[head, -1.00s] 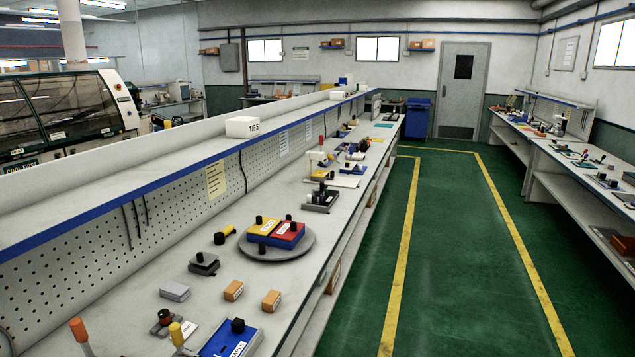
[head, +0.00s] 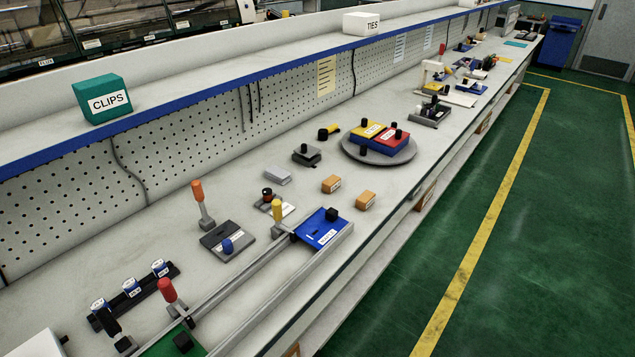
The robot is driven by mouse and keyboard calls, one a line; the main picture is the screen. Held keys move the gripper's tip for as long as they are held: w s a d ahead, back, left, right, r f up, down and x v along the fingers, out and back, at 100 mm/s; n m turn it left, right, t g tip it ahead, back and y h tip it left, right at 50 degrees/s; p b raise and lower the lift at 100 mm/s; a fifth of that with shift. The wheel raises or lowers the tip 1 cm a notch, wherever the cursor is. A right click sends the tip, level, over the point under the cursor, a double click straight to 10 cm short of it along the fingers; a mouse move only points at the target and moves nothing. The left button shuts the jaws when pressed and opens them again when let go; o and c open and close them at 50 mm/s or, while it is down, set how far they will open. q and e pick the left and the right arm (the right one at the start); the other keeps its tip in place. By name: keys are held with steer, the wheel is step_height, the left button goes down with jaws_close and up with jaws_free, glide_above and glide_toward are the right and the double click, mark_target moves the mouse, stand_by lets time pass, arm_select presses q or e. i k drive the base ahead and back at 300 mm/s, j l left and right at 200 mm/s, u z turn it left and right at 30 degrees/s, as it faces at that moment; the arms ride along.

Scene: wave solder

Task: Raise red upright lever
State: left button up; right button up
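A lever with a red grip (head: 168,291) stands nearly upright, leaning slightly left, on the bench at the lower left of the head view. Its base is beside the near end of a pair of grey rails (head: 238,277). A yellow-gripped lever (head: 277,210) stands by a blue box (head: 320,229) with a black knob at the far end of the rails. Neither of my grippers is in view.
A black strip (head: 142,292) holding blue-and-white pieces lies left of the red lever. A green block (head: 178,342) with a black knob is cut off at the bottom edge. A teal CLIPS box (head: 101,99) is on the shelf. The green aisle floor (head: 530,230) is clear.

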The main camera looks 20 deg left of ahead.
mark_target(165, 288)
steer(key=u, duration=1.65)
